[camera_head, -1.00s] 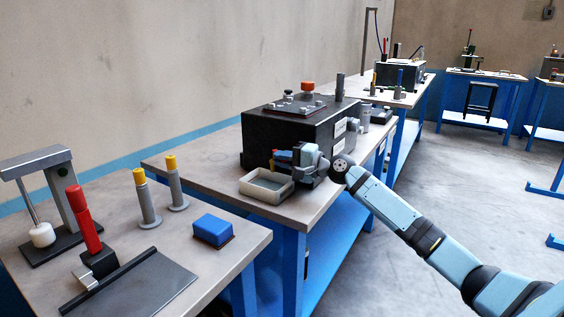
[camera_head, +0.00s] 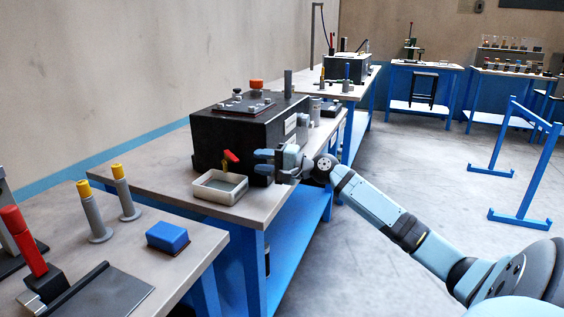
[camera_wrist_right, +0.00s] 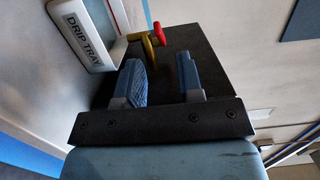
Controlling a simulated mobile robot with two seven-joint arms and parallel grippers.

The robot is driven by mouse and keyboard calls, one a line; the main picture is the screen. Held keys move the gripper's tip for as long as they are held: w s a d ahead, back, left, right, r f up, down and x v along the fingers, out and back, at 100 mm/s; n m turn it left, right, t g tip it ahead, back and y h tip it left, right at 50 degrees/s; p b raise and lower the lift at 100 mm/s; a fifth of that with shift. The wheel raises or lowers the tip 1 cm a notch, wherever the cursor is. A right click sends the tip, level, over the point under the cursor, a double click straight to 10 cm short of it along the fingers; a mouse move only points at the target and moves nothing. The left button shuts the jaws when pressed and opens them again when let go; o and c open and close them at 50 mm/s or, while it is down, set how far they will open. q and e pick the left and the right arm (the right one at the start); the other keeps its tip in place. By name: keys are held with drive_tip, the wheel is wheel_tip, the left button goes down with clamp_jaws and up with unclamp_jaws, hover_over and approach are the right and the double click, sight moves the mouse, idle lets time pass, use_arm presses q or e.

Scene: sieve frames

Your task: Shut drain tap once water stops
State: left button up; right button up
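The drain tap, a brass body with a red handle, sticks out of the front of a black tank (camera_head: 225,140) low down. Its red handle (camera_head: 231,156) shows tilted in the head view. The tap also shows in the right wrist view (camera_wrist_right: 148,44), just beyond my fingertips. A white drip tray (camera_head: 237,190) stands below it; its label shows in the right wrist view (camera_wrist_right: 80,28). I cannot make out any running water. My right gripper (camera_head: 262,162) is open and empty, right of the tap and apart from it. My left gripper is out of view.
The tank and tray stand on a blue-legged bench (camera_head: 150,180). A nearer bench holds a blue block (camera_head: 167,236), yellow-topped posts and a red-handled tool (camera_head: 22,240). More benches stand at the back. Open floor lies to the right.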

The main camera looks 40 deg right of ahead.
drive_tip(key=v, duration=0.5)
drive_tip(key=shift+s+d+p, duration=0.2)
drive_tip(key=shift+s+p, duration=0.1)
drive_tip(key=shift+c, duration=0.5)
